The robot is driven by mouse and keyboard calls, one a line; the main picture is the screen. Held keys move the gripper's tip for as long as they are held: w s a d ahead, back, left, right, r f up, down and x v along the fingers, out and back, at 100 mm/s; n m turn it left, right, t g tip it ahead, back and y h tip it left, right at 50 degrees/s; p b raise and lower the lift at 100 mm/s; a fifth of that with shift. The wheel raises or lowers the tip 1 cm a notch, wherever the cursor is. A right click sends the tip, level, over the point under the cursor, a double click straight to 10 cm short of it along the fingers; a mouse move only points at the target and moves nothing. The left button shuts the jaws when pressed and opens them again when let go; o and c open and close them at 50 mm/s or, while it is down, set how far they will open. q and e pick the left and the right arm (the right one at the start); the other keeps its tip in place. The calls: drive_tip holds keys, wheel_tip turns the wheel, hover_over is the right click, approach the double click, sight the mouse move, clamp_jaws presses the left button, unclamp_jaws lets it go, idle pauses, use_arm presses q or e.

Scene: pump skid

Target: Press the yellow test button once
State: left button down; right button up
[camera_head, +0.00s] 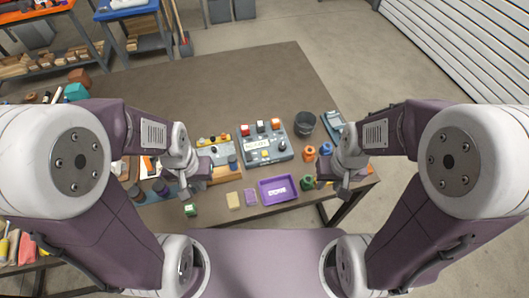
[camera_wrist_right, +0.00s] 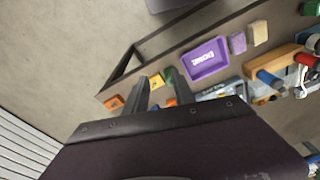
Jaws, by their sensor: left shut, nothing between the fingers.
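A grey control box (camera_head: 284,155) stands on the table between my grippers, with several coloured switches along its back edge and a pale label on top. A small yellow button (camera_head: 265,153) appears to sit on its top near the front; it is too small to see in detail. My left gripper (camera_head: 187,190) is shut and empty, in front and to the left of the box, apart from it. My right gripper (camera_head: 344,190) is to the right of the box, near the table's right edge. In the right wrist view its two fingers (camera_wrist_right: 160,92) are spread with nothing between them.
A purple tray (camera_head: 278,199) lies in front of the box; it also shows in the right wrist view (camera_wrist_right: 190,74). A dark cup (camera_head: 304,124) stands right of the box. Small blocks and bottles crowd the front edge. The table's back (camera_head: 200,90) is clear.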

drive_tip(key=shift+a, duration=0.15)
clamp_jaws()
idle(1.4)
